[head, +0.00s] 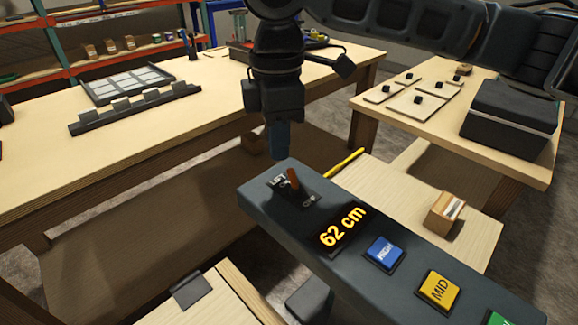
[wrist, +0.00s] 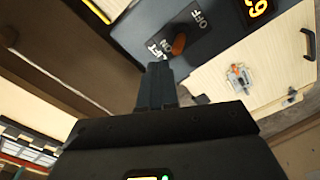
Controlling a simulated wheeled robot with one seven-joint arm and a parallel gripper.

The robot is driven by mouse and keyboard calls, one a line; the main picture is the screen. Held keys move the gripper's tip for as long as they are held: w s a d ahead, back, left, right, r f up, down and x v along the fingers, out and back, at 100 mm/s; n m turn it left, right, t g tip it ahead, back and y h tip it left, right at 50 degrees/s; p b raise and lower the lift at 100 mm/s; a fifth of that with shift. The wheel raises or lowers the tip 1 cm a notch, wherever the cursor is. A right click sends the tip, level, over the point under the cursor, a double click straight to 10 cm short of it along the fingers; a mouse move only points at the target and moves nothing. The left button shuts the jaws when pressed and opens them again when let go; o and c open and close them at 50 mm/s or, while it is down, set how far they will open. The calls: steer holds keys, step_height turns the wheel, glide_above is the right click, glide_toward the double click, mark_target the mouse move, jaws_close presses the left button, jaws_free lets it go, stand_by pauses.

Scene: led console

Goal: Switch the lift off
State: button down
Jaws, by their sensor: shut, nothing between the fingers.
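The lift switch is a small orange-brown lever (head: 293,179) on a dark plate at the far left end of the grey console (head: 262,192). Its plate carries LIFT, ON and OFF labels. In the wrist view the lever (wrist: 178,44) stands between ON and OFF and appears nearer to ON. My gripper (head: 279,152) points down just above and behind the switch, shut and empty. In the wrist view its fingertips (wrist: 158,72) are close to the ON label, and a small gap to the lever shows.
The console display (head: 342,228) reads 62 cm. A blue HIGH button (head: 384,253), a yellow MID button (head: 439,290) and a partly cut-off green button (head: 499,319) follow along the console.

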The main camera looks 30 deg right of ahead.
mark_target(289, 169)
steer(key=shift+f, duration=0.25)
steer(key=shift+f, duration=0.35)
steer(key=shift+f, duration=0.35)
steer(key=shift+f, duration=0.25)
steer(key=shift+s, duration=0.2)
steer(key=shift+s+d, duration=0.2)
steer(key=shift+s, duration=0.75)
steer(key=shift+r, duration=0.1)
step_height(289, 169, up, 7)
steer(key=p, duration=0.6)
steer(key=shift+w+p, duration=0.4)
steer(key=shift+w, duration=0.05)
